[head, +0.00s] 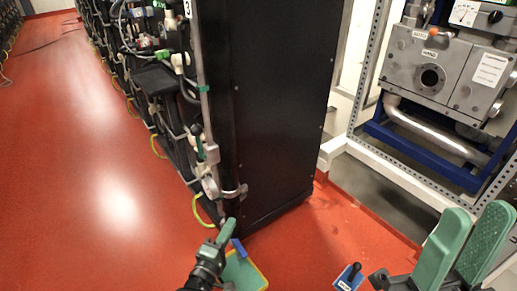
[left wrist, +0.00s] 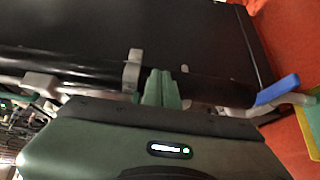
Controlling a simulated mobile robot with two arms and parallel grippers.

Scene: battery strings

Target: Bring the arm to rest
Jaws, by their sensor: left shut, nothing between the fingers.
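My left gripper (head: 227,230) is low beside the near corner of the tall black cabinet (head: 265,100). Its green fingers are together with nothing between them; they also show shut in the left wrist view (left wrist: 163,88). There they point toward a dark horizontal pipe (left wrist: 210,88) with a grey clamp (left wrist: 132,70); I cannot tell whether they touch it. My right gripper (head: 474,210) is at the lower right, its two broad green fingers apart and nothing seen between them.
A blue handle (left wrist: 277,90) lies close right of the left fingers. A green panel with a yellow edge (head: 246,272) and a blue piece with a black knob (head: 350,276) are low in front. Grey machinery on a blue frame (head: 420,160) stands right. Red floor (head: 90,160) is open left.

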